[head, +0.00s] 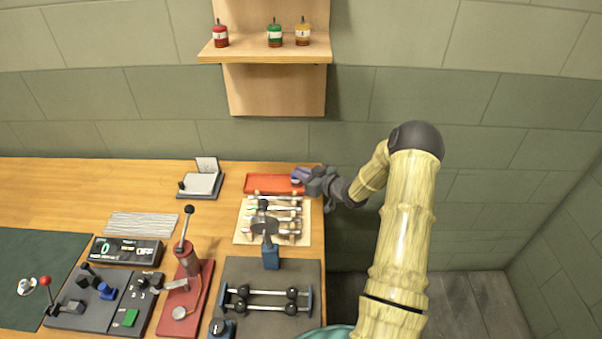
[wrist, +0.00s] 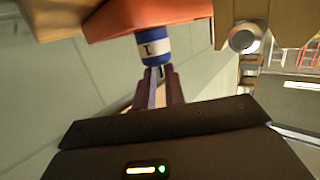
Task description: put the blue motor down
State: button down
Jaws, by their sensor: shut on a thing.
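The blue motor (wrist: 155,47) is a small blue cylinder with a white label band marked with a dark stroke. In the wrist view my gripper (wrist: 161,75) is shut on its near end, with a purple finger on each side. In the head view my gripper (head: 302,175) is at the right end of a shallow red tray (head: 262,184), and only a bit of the motor (head: 295,181) shows below the fingers. The red tray (wrist: 120,18) fills the area just beyond the motor in the wrist view. I cannot tell whether the motor touches it.
Red (head: 221,38), green (head: 275,37) and yellow (head: 303,36) motors stand on a wall shelf (head: 265,57). A board with several tools (head: 243,222) lies in front of the tray. A card holder (head: 201,184) is to its left. The bench (head: 100,180) ends just right of the tray.

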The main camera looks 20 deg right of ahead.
jog(key=shift+f, duration=0.15)
jog(key=c, duration=1.5)
grip_release()
jog(key=shift+r, duration=0.2)
jog(key=b+v, duration=0.1)
jog(key=v, duration=1.1)
jog(key=shift+b, duration=0.4)
jog(key=shift+w, duration=0.1)
